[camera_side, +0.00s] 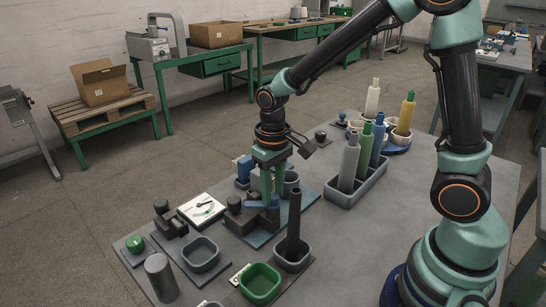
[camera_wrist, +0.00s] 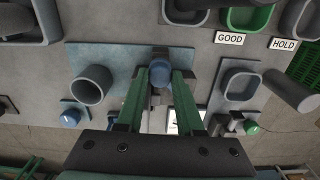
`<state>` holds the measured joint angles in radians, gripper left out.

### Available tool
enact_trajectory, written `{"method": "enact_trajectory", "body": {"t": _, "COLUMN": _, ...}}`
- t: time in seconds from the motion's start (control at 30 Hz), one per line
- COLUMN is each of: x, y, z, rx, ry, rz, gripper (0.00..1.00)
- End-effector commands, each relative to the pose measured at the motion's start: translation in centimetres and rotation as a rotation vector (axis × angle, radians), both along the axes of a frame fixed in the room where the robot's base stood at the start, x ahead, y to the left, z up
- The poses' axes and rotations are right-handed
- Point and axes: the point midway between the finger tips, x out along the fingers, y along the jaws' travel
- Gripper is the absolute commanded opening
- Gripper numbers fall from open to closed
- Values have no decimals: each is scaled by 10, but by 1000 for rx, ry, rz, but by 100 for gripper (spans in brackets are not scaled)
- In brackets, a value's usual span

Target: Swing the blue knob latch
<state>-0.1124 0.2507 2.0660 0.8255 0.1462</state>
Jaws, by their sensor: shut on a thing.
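The blue knob latch (camera_side: 260,204) shows in the side view as a blue piece at the fingertips, on a dark fixture (camera_side: 241,217) on a blue-grey plate. In the wrist view the round top of the blue knob (camera_wrist: 161,76) sits between the two green fingers. My gripper (camera_side: 273,201) points down, with its fingers closed around the knob. The fingers hide part of the latch and fixture, so the latch's angle is hard to tell.
A dark upright rod stands in a grey cup (camera_side: 292,256) close in front of my gripper. A grey round cup (camera_wrist: 92,85) is beside it on the plate. A grey tray (camera_side: 345,199) of bobbins is to the right; a green bin (camera_side: 260,284) is at the front.

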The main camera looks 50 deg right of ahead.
Motion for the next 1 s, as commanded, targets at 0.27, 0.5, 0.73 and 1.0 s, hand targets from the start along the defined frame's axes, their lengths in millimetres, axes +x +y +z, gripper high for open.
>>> {"method": "enact_trajectory", "body": {"t": 0.27, "x": 1, "y": 0, "z": 1, "rx": 0, "ry": -2, "rz": 262, "gripper": 0}}
{"method": "enact_trajectory", "body": {"t": 0.5, "x": 1, "y": 0, "z": 1, "rx": 0, "ry": -2, "rz": 483, "gripper": 0}}
{"method": "enact_trajectory", "body": {"t": 0.73, "x": 1, "y": 0, "z": 1, "rx": 0, "ry": -2, "rz": 657, "gripper": 0}}
{"method": "enact_trajectory", "body": {"t": 1.0, "x": 1, "y": 0, "z": 2, "rx": -1, "ry": -2, "rz": 787, "gripper": 0}}
